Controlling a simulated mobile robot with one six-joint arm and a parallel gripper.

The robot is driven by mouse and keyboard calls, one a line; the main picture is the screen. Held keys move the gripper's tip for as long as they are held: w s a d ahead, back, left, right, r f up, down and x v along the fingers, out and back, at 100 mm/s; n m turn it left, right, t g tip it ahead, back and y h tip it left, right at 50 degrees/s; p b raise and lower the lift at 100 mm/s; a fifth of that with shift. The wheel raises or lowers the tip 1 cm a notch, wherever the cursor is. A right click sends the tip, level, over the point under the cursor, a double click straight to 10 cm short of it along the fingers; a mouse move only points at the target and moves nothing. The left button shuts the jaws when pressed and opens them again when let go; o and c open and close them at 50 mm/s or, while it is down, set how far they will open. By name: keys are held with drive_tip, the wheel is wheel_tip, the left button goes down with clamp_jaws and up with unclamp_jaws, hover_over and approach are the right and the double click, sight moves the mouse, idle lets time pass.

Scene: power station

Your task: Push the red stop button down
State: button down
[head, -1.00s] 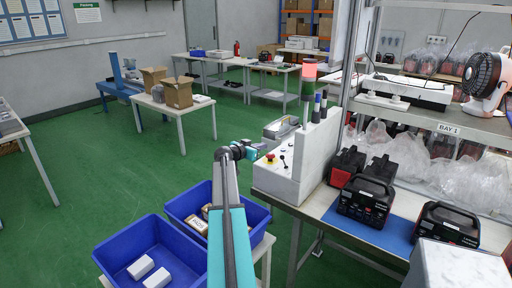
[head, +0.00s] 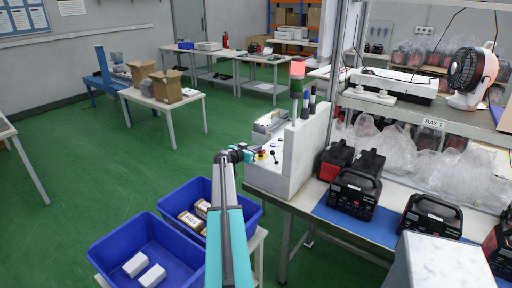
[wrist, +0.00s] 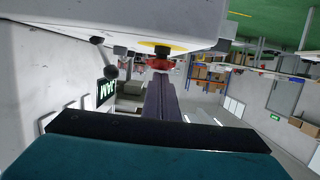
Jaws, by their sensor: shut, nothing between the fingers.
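The red stop button (head: 261,154) sits on a yellow disk on top of the white control box (head: 292,165). In the wrist view, the red button (wrist: 160,64) and its yellow ring (wrist: 163,46) show just past the tips of my fingers. My gripper (head: 251,155) is shut and empty, close to the left side of the button in the head view. In the wrist view its dark fingers (wrist: 160,78) are together, with the tips at or very near the button. I cannot tell whether they touch it.
A black-knobbed lever (head: 273,155) stands beside the button. A signal tower (head: 297,76) with a lit red top rises behind the box. Blue bins (head: 150,250) stand at the lower left. Black-and-red power units (head: 352,195) are on the bench at the right.

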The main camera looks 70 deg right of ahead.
drive_tip(key=shift+f, duration=0.1)
idle(0.3)
drive_tip(key=f+b, duration=0.1)
drive_tip(key=b, duration=0.2)
drive_tip(key=shift+f, duration=0.15)
drive_tip(key=shift+a+f+b, duration=0.15)
drive_tip(key=shift+f+b, duration=0.25)
drive_tip(key=shift+b, duration=0.75)
drive_tip(key=shift+s+f, duration=0.1)
drive_tip(key=shift+r, duration=0.6)
drive_tip(key=r, duration=0.1)
drive_tip(key=r+b, duration=0.1)
drive_tip(key=r, duration=0.2)
drive_tip(key=shift+a+r, duration=0.1)
drive_tip(key=shift+a, duration=0.15)
drive_tip(key=b+v, duration=0.2)
drive_tip(key=v, duration=0.7)
drive_tip(key=shift+b, duration=0.35)
